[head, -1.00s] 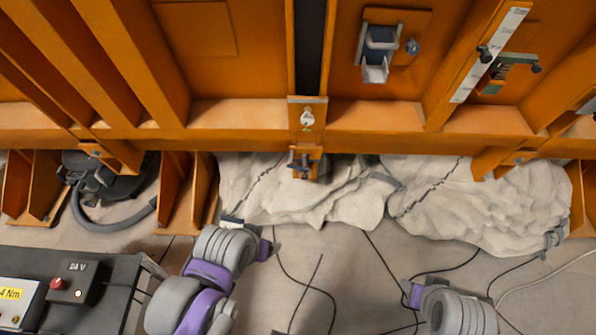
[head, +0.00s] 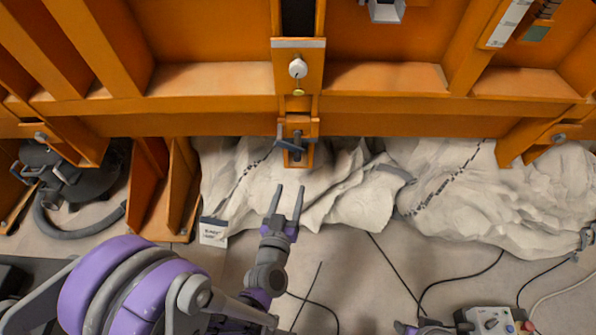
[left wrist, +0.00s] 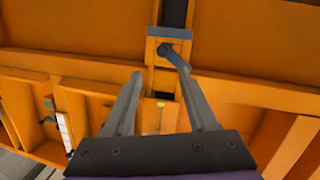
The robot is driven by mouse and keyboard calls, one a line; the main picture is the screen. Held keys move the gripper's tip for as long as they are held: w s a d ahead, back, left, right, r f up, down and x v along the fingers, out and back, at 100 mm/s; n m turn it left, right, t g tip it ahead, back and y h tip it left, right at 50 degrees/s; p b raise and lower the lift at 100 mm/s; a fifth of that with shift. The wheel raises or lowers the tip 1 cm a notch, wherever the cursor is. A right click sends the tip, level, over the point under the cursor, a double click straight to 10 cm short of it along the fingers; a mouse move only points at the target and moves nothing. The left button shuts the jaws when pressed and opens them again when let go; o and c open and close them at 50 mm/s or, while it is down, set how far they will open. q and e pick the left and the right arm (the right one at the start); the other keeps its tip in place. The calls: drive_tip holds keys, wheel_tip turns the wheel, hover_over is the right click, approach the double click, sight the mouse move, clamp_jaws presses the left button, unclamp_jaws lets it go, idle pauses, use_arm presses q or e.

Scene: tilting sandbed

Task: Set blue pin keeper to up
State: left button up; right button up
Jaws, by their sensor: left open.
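I see no clearly blue pin keeper in the head view. A centre orange bracket there carries a grey top plate (head: 298,43), a pale round knob (head: 298,68) and a small yellow tag (head: 298,92). A dark grey cross-shaped handle (head: 294,145) sits below them. In the left wrist view, a blue-grey lever (left wrist: 175,57) slants down to the right under the plate; I cannot tell if it is the keeper. My left gripper (head: 288,200) is open and empty, below the handle and apart from it in the picture. Its fingers (left wrist: 166,85) frame the bracket. My right gripper is barely visible at the bottom edge.
Orange beams (head: 200,115) run across the top. A dark machine with a hose (head: 70,190) stands at left. A control box (head: 492,320) and cables are at the bottom right. A white labelled box (head: 213,231) stands left of my gripper.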

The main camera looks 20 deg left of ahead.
sight(297, 160)
use_arm(q)
drive_tip(key=w, duration=0.3)
drive_tip(key=w+a, duration=0.1)
drive_tip(key=w, duration=0.6)
drive_tip(key=shift+w+a+b, duration=0.2)
drive_tip(key=shift+w+b, duration=0.15)
drive_tip(key=shift+b, duration=0.05)
clamp_jaws()
idle(1.0)
